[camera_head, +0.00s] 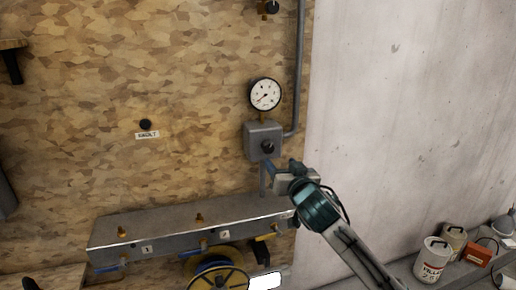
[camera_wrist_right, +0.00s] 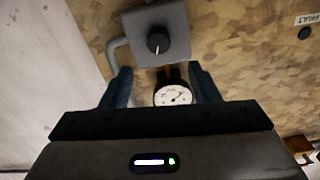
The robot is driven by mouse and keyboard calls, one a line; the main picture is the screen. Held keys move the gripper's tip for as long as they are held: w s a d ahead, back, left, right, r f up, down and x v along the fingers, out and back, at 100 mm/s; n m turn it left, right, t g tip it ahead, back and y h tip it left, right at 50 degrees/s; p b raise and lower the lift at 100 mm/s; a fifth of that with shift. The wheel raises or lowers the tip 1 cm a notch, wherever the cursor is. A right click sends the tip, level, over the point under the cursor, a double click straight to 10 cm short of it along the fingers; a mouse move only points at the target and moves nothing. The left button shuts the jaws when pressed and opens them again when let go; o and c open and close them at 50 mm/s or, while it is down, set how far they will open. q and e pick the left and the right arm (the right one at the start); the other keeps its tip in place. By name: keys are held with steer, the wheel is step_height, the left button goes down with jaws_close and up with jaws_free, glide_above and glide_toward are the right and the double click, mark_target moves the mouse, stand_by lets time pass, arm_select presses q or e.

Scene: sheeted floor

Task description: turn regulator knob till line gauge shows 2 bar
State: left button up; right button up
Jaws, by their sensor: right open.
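The regulator is a grey box (camera_head: 256,132) on the chipboard wall, with a black round knob (camera_head: 267,146) on its front. The line gauge (camera_head: 265,93), a white dial with a black rim, stands just above the box. Its needle points to the lower left, but the figures are too small to read. My right gripper (camera_head: 278,170) is just below the box, open and empty. In the right wrist view the knob (camera_wrist_right: 157,42) with its white mark lies beyond the gap between the fingers (camera_wrist_right: 161,70), apart from them. The gauge (camera_wrist_right: 172,95) shows there too. My left gripper is not seen.
A grey pipe (camera_head: 300,70) runs down the wall's right edge into the box. Below is a metal manifold (camera_head: 180,230) with brass fittings and blue levers. A yellow reel (camera_head: 215,275) sits under it. Cans (camera_head: 434,258) stand at lower right. A fault lamp (camera_head: 145,124) is left.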

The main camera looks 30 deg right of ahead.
mark_target(269, 149)
steer(key=p+x, duration=0.3)
steer(key=x, duration=0.6)
steer(key=shift+d, duration=0.1)
steer(key=shift+w+d+f+p, duration=0.1)
steer(key=shift+w+d+p, duration=0.1)
steer(key=shift+w+p, duration=0.25)
steer(key=shift+w, duration=0.1)
steer(key=c, duration=1)
steer(key=shift+o, duration=0.2)
